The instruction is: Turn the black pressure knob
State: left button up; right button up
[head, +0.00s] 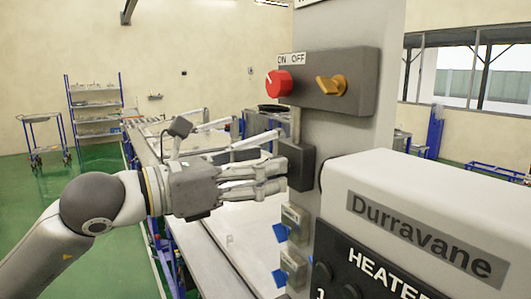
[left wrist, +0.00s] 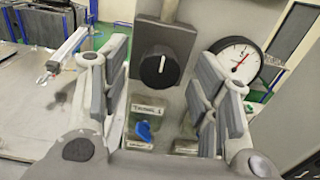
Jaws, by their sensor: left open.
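The black pressure knob (left wrist: 159,65) has a white pointer line and sits on a dark grey box (left wrist: 182,38) in the left wrist view. In the head view the same box (head: 299,165) is on the grey column, and the knob itself cannot be made out behind the fingers. My left gripper (head: 283,175) is open, its fingertips right at the box. In the left wrist view its fingers stand on either side of the knob, with gaps to it; whether they touch the box is unclear. My right gripper is not in view.
A white-faced gauge (left wrist: 238,62) is right of the knob. Labelled valves with blue handles (head: 281,232) are below the box. Above are a red knob (head: 278,83) and a yellow switch (head: 331,87). The white Durravane machine (head: 430,195) blocks the right.

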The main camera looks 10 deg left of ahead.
pick_arm(q)
jog(key=shift+w+d, duration=0.4)
jog(key=shift+d, duration=0.05)
jog(key=c, duration=1)
jog(key=m+b, duration=0.5)
jog(key=b, duration=0.1)
jog(key=shift+m+b, duration=0.4)
